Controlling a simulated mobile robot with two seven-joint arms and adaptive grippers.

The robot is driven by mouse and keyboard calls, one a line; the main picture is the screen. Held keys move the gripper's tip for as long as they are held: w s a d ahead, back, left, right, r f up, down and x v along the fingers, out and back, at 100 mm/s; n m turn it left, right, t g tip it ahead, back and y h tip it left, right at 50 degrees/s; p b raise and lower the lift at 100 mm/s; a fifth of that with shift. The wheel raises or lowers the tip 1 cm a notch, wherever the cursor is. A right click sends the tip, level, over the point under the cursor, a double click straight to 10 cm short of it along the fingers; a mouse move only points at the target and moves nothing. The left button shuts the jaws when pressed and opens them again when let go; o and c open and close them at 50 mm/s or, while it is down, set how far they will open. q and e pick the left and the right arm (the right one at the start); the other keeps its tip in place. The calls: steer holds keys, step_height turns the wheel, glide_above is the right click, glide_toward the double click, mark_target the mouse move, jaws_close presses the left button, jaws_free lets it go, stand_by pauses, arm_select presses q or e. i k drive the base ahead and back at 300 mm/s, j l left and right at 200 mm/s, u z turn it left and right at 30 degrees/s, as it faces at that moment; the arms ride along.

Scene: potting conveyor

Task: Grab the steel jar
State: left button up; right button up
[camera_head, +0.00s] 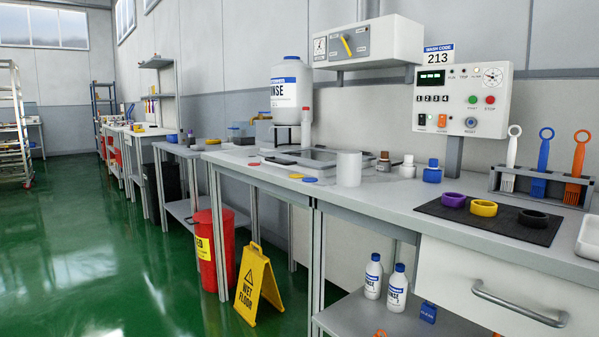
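A plain light grey cylinder (348,169) stands upright on the long grey counter (400,193), near its front edge and left of the small bottles. It is the thing that looks most like the steel jar, but its finish looks matte and I cannot tell whether it is steel. Its top opening cannot be made out. Nothing is touching it from the front. Neither my left nor my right gripper is in view.
Small brown (383,161), white (408,166) and blue-capped (432,172) bottles stand right of the cylinder. Coloured rings lie on a black mat (452,221). A brush rack (520,185) stands behind. A wet floor sign (255,284) and red bin (212,250) stand on the floor.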

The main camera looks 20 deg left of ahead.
mark_target(348, 163)
steer(key=i+l+u, duration=0.1)
steer(key=i+u, duration=0.2)
steer(key=i+l+u, duration=0.3)
steer(key=i+j, duration=0.25)
steer(key=j, duration=0.15)
steer(key=i+j, duration=0.55)
steer(key=j, duration=0.2)
steer(key=i+j+z, duration=0.2)
steer(key=j+z, duration=0.2)
steer(key=i+j+z, duration=0.1)
steer(key=j+z, duration=0.35)
steer(key=l, duration=0.1)
